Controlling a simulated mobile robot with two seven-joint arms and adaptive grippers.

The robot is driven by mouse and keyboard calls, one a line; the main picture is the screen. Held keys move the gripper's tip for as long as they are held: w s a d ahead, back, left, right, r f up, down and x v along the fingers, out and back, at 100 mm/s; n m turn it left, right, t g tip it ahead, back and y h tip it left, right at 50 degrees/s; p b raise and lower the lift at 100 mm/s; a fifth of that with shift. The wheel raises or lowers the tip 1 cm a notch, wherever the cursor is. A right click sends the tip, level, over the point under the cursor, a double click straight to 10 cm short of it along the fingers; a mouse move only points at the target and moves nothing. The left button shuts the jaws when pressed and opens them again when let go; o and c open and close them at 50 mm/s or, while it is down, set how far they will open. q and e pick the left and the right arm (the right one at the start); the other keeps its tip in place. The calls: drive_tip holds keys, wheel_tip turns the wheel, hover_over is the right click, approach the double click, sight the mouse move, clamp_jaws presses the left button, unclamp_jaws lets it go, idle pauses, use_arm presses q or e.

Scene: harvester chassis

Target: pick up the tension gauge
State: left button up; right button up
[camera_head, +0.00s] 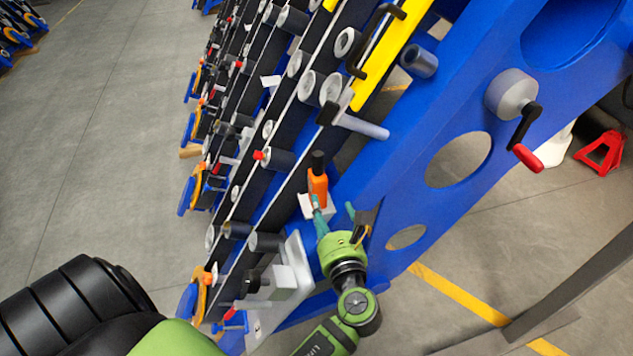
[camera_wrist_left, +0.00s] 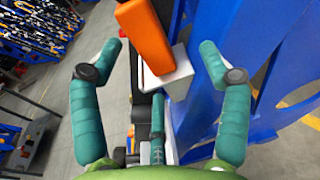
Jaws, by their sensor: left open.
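The tension gauge, an orange block-like device with a black top, shows in the head view (camera_head: 318,186). It sits on a small white bracket (camera_head: 304,207) at the edge of the blue chassis. In the left wrist view, the orange body (camera_wrist_left: 146,37) appears tilted between the spread teal fingers, with the white bracket (camera_wrist_left: 181,75) beside and below it. My left gripper (camera_head: 335,212) is open and empty, just in front of the gauge; it also shows in the left wrist view (camera_wrist_left: 160,50). Its fingers appear apart from the gauge. My right gripper is out of view.
The blue chassis frame (camera_head: 385,195) with large round holes runs close along the right. Rows of black rails with grey rollers (camera_head: 275,160) lie to the left. A crank with a red handle (camera_head: 526,155) sticks out at right. Grey floor (camera_head: 110,120) is open on the left.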

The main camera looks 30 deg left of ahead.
sight(317, 183)
use_arm(q)
drive_tip(key=shift+y, duration=0.8)
drive_tip(key=r, duration=0.1)
drive_tip(key=a+r, duration=0.1)
drive_tip(key=r, duration=0.2)
drive_tip(key=shift+s+a+r, duration=0.15)
drive_tip(key=shift+s+r, duration=0.1)
drive_tip(key=shift+s, duration=0.05)
drive_tip(key=p+x, duration=0.2)
drive_tip(key=x, duration=0.4)
drive_tip(key=shift+w+a+r+p, duration=0.1)
drive_tip(key=shift+p, duration=0.2)
drive_tip(key=shift+w+a, duration=0.15)
clamp_jaws()
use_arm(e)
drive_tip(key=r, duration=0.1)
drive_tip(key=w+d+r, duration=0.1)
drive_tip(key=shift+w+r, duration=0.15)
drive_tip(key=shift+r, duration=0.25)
